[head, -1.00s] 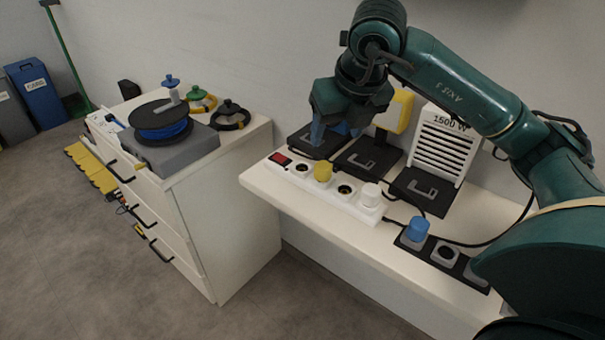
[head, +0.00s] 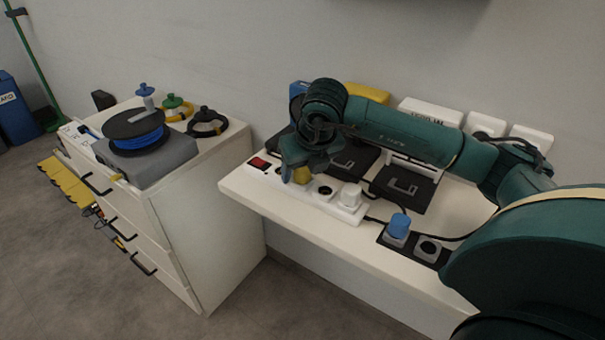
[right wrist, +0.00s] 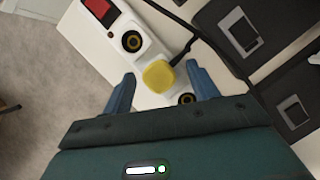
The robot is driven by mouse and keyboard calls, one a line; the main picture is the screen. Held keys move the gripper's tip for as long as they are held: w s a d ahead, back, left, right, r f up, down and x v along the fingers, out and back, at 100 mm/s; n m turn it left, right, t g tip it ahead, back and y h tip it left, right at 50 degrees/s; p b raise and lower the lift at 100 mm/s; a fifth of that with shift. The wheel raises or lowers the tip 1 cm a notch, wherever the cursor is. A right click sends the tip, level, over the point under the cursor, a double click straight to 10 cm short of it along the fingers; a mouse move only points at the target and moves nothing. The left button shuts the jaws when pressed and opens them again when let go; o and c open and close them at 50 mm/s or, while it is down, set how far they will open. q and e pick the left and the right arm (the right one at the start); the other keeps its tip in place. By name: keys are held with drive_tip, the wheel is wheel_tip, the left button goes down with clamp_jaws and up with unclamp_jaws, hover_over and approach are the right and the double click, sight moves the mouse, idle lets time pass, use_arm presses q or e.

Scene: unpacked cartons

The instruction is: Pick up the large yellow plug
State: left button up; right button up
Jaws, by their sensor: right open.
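The large yellow plug (head: 301,175) stands in the white power strip (head: 345,212) on the white counter. My right gripper (head: 296,172) is over it in the head view and partly hides it. In the right wrist view the yellow plug (right wrist: 158,76) shows between and slightly beyond the two blue fingertips of the open right gripper (right wrist: 160,84). The fingers are apart from the plug on both sides. My left gripper is in neither view.
A white plug (head: 350,195) is in the same strip, and a blue plug (head: 399,225) sits on a black base to the right. Black plates (head: 405,188) lie behind the strip. A cabinet (head: 195,215) with a cable reel (head: 135,130) stands at left, across a gap.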

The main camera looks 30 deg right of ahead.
drive_tip(key=shift+c, duration=0.3)
clamp_jaws()
idle(0.4)
